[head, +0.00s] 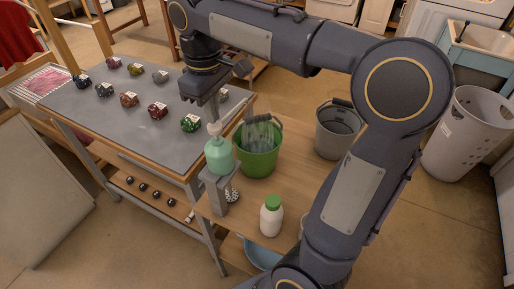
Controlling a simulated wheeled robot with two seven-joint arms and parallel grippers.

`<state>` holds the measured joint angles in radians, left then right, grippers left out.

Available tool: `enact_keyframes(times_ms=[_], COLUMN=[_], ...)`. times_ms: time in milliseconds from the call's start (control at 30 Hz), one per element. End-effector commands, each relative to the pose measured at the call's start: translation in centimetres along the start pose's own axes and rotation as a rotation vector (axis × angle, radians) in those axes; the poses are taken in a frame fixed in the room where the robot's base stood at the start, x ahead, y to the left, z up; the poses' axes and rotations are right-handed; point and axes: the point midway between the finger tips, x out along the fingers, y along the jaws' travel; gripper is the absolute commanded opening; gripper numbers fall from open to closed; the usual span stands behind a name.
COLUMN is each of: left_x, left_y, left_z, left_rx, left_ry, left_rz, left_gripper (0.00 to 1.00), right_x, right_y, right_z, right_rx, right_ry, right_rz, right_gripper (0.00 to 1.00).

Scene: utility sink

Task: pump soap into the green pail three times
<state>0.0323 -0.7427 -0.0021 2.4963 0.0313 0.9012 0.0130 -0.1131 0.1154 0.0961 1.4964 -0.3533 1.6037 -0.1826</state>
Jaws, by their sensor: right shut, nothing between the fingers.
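The green pail (262,163) stands on the wooden bench, with something pale and see-through showing at its mouth. A mint-green soap bottle (219,156) with a whitish pump head (214,129) stands on a small grey stand (217,190) just left of the pail. My right gripper (213,117) points down directly above the pump head, shut and empty. Its fingertips are at or just above the pump top; I cannot tell if they touch. The pail's inside is mostly hidden. My left gripper is out of view.
A white bottle with a green cap (271,216) stands at the front of the wooden bench (290,180). A grey bucket (338,130) is to the right of the pail. A grey table (120,115) at left holds several small coloured objects. A pale laundry basket (468,135) stands far right.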

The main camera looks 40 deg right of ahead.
Motion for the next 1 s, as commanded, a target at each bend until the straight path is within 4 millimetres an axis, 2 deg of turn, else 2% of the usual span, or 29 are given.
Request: enact_keyframes(times_ms=[667, 1000], left_x=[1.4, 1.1], left_y=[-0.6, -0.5], left_z=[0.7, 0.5], left_rx=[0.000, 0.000], left_ry=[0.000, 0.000], left_rz=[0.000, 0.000], left_gripper=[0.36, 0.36], right_x=[2.6, 2.3], right_y=[0.0, 0.0], right_z=[0.0, 0.1], right_rx=[0.001, 0.000], right_ry=[-0.002, -0.004], right_rz=[-0.001, -0.001], right_gripper=[0.00, 0.00])
